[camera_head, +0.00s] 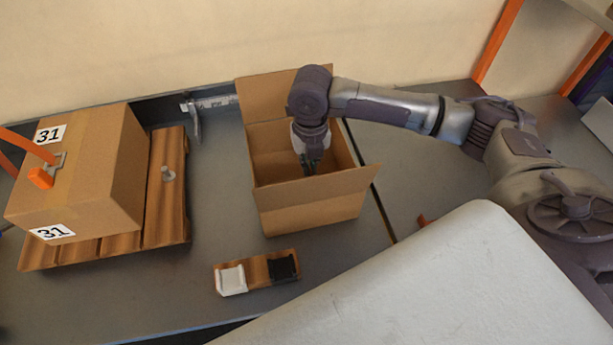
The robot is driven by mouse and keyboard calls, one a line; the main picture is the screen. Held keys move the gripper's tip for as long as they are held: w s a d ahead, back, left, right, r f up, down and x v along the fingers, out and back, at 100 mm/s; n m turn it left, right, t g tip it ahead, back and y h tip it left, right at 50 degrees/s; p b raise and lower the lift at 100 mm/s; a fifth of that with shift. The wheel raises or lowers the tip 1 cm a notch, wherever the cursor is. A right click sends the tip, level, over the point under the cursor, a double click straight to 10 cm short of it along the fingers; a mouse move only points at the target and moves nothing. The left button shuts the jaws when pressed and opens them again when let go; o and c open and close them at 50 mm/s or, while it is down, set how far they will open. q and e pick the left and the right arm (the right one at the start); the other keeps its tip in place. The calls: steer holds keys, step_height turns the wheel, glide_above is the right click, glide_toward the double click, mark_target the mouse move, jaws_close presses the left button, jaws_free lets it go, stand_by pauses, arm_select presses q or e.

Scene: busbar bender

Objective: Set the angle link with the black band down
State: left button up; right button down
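My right gripper (309,164) points down inside the open cardboard box (312,208) at the middle of the table. Its dark fingers are small and partly in shadow, so I cannot tell whether they are open or shut or hold anything. I cannot make out an angle link with a black band; the gripper and box walls hide part of the box's inside. A small wooden holder (257,271) in front of the box carries a white block (232,281) on its left and a black block (283,268) on its right. My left gripper is not in view.
A closed carton (85,175) marked 31 sits on a brown slatted pallet (165,205) at the left, with a small grey piece (168,174) on the slats. A metal caliper-like tool (196,120) lies at the back. The grey table (215,190) is clear between pallet and box.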

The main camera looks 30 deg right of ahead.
steer(key=shift+w+f, duration=0.1)
steer(key=shift+f, duration=2.4)
steer(key=c, duration=1.3)
jaws_free()
steer(key=shift+f, duration=0.1)
step_height(320, 180, up, 12)
steer(key=shift+r+b, duration=0.15)
steer(key=shift+b, duration=0.15)
